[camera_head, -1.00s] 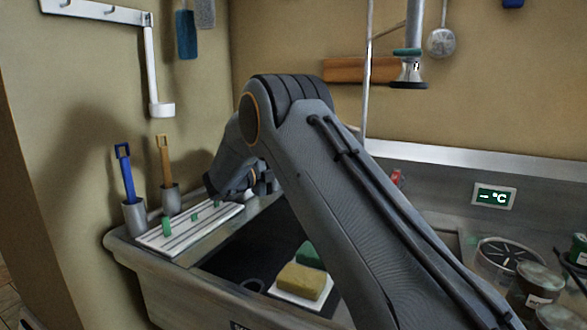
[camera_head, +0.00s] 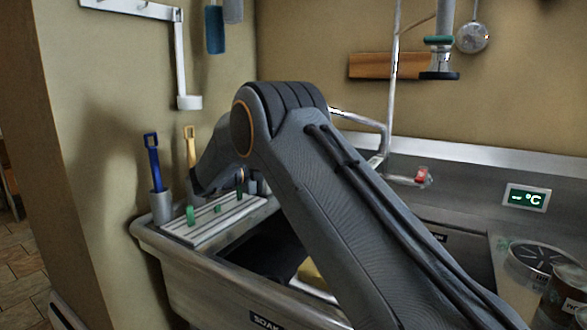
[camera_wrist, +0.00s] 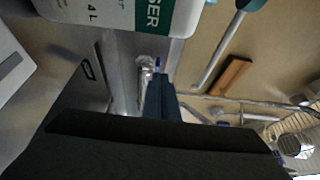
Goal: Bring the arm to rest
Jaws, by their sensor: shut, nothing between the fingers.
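My arm runs up from the lower right in the head view and bends at an elbow, with its far part pointing down behind the left end of the sink (camera_head: 190,270). My gripper (camera_wrist: 158,78) shows in the wrist view as narrow dark fingers, shut and empty. In the head view it is mostly hidden behind the arm. A white ribbed rack (camera_head: 215,220) with green pegs lies on the sink's left end, close to the wrist; I cannot tell whether they touch.
A blue-handled brush (camera_head: 153,165) and a tan-handled tool (camera_head: 190,147) stand at the left wall. A hanging sprayer (camera_head: 440,60) and wooden board (camera_head: 372,66) are behind. A large white container (camera_wrist: 115,12) with a green label looms in the wrist view. Jars (camera_head: 565,297) stand at right.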

